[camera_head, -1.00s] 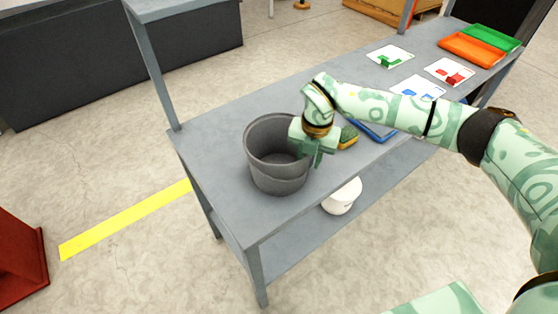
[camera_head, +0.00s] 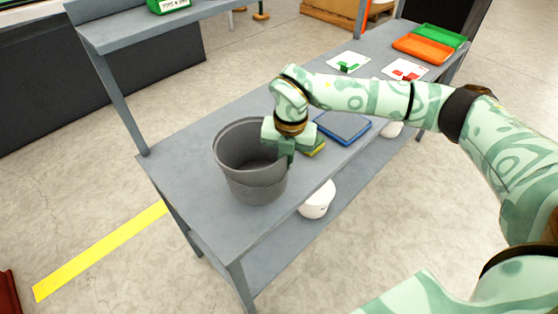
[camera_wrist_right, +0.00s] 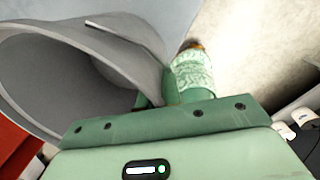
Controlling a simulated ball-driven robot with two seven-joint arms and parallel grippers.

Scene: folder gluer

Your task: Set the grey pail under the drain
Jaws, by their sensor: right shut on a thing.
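The grey pail (camera_head: 256,184) stands upright at the near left end of the grey workbench in the head view and looks empty inside. My right gripper (camera_head: 284,152) is shut on the right side of the pail's rim. In the right wrist view the pail (camera_wrist_right: 70,75) fills the upper left, with its wall between the fingers of my right gripper (camera_wrist_right: 158,92). I cannot tell whether the pail's base touches the bench. My left gripper is not in view. No drain is seen.
The bench (camera_head: 190,160) carries a sponge (camera_head: 316,148), a blue tray (camera_head: 343,126), cards with small parts, and orange (camera_head: 423,50) and green (camera_head: 445,36) trays. A white tub (camera_head: 318,200) sits on the lower shelf. A yellow line (camera_head: 100,252) marks the open floor.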

